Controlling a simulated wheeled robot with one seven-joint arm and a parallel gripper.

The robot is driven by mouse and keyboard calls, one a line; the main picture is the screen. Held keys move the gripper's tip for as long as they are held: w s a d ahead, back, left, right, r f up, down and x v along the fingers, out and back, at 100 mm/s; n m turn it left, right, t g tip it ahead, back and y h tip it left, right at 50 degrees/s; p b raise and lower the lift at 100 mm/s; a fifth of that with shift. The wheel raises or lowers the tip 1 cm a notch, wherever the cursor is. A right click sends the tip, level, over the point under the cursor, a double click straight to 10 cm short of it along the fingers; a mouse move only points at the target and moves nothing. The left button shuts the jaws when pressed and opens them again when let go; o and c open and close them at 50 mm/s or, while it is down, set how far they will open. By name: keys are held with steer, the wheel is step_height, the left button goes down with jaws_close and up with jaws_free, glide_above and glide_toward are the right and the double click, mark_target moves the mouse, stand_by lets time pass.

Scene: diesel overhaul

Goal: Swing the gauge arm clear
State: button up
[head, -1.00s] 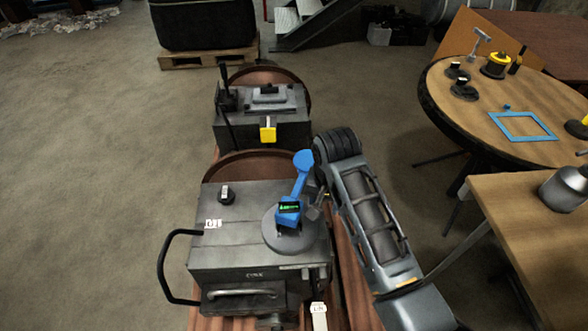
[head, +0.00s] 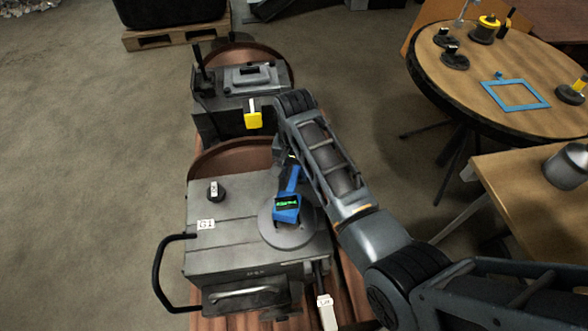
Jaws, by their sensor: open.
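The blue gauge arm (head: 290,183) stands on a round grey disc (head: 287,236) on top of the near grey engine block (head: 230,252). Its lower end carries a blue gauge with a lit green display (head: 286,204). Its upper end is hidden behind my wrist. My gripper (head: 286,158) is open, at the far end of the gauge arm. It is dark and mostly covered by my wrist, so I cannot tell whether its fingers touch or straddle the arm.
A second grey block (head: 240,95) with a yellow tag (head: 253,119) stands behind. A black handle (head: 165,275) sticks out on the near block's left. A round table (head: 505,85) with a blue frame (head: 515,95) is at right. Floor at left is clear.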

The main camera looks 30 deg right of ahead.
steer(key=shift+f, duration=0.4)
steer(key=shift+c, duration=0.3)
jaws_close()
